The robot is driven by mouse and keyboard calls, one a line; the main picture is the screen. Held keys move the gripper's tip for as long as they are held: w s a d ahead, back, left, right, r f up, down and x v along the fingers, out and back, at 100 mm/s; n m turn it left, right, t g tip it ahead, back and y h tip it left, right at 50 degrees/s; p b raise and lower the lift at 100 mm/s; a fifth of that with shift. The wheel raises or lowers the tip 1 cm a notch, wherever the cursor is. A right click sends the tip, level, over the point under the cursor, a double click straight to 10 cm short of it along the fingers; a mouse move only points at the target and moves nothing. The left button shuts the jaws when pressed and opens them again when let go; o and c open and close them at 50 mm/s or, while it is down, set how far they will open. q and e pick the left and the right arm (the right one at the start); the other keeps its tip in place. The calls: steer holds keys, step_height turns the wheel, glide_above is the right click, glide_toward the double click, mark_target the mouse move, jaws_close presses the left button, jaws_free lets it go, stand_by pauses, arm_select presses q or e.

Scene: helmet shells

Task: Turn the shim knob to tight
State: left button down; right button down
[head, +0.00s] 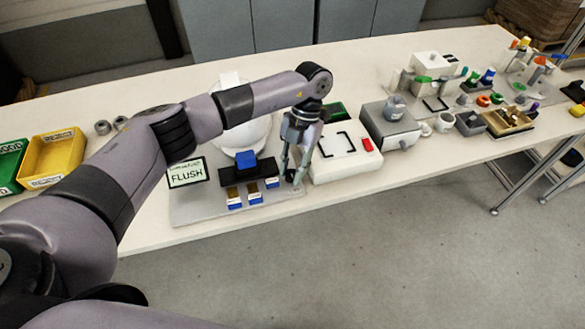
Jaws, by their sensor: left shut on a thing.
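My left gripper (291,168) points down at the right edge of a grey base plate (219,212). It is shut on a small dark knob (290,178), which its fingers mostly hide, so the knob's setting cannot be read. A white helmet shell (243,135) stands on the plate behind a blue block (246,159) on a black holder. A sign or display (187,172) at the plate's left reads FLUSH. My right gripper is not in view.
A white box (340,170) with a red button stands close to the right of my gripper. A grey machine (389,126) is farther right. Yellow (52,158) and green bins stand at the left.

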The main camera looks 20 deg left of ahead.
arm_select(q)
steer(key=c, duration=1.3)
jaws_free()
steer(key=v, duration=0.8)
